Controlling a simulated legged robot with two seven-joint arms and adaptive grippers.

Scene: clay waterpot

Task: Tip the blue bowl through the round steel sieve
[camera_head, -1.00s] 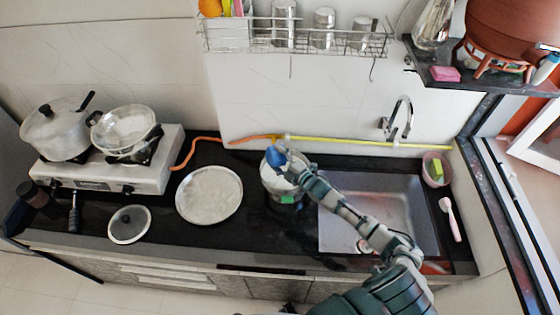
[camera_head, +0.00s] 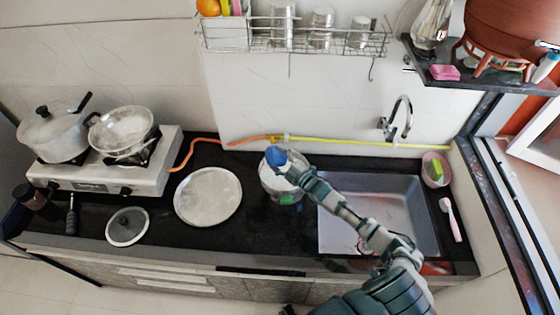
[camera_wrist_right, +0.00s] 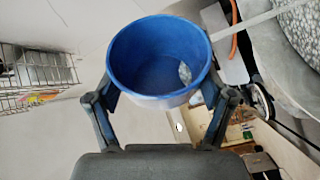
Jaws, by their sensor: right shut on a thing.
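The blue bowl (camera_head: 276,157) is held tilted by my right gripper (camera_head: 285,166), above a steel pot (camera_head: 284,193) left of the sink. In the right wrist view, the gripper (camera_wrist_right: 160,112) is shut on the bowl (camera_wrist_right: 150,85), a finger on each side. The bowl's inside looks mostly empty, with a small pale patch on its wall. I cannot tell whether another sieve sits on the pot. My left gripper is not in view.
The sink (camera_head: 400,205) and tap (camera_head: 396,118) are to the right. A stove (camera_head: 100,178) with two pans stands at left, with a lid (camera_head: 126,226) near it. A wire rack (camera_head: 295,40) hangs above. An orange and yellow hose (camera_head: 330,141) runs along the wall.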

